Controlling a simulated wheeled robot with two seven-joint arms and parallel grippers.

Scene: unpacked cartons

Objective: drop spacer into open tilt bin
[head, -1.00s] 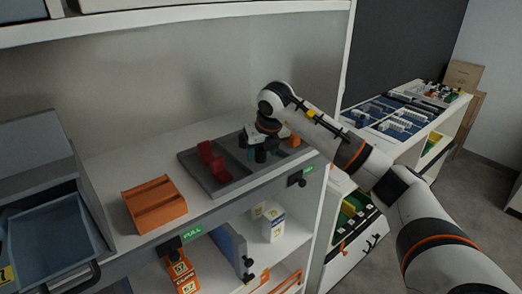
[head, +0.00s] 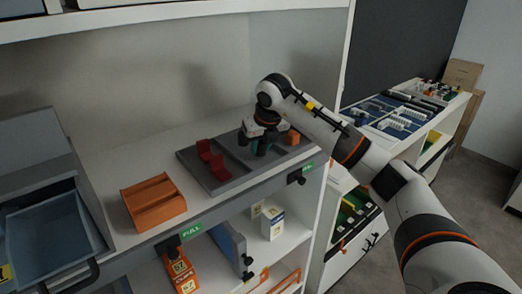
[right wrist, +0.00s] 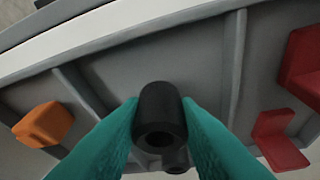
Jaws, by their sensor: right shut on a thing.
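The black spacer (right wrist: 160,118), a short hollow cylinder, is between the teal fingertips of my right gripper (right wrist: 160,125) in the right wrist view. In the head view my right gripper (head: 261,148) is shut on it, low over the grey divided tray (head: 232,185); whether the spacer touches the tray floor I cannot tell. Another small black round piece (right wrist: 178,161) shows just below it in the wrist view, partly hidden. The open tilt bin (head: 45,245), blue-grey and tipped forward, is at the far left of the head view; its visible floor looks empty. My left gripper is not in view.
Red pieces (head: 212,160) and an orange block (head: 293,138) sit in other tray compartments. An orange divided box (head: 153,202) stands on the shelf between tray and bin. Tray dividers rise beside my gripper, and the upper shelf (head: 180,18) hangs above.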

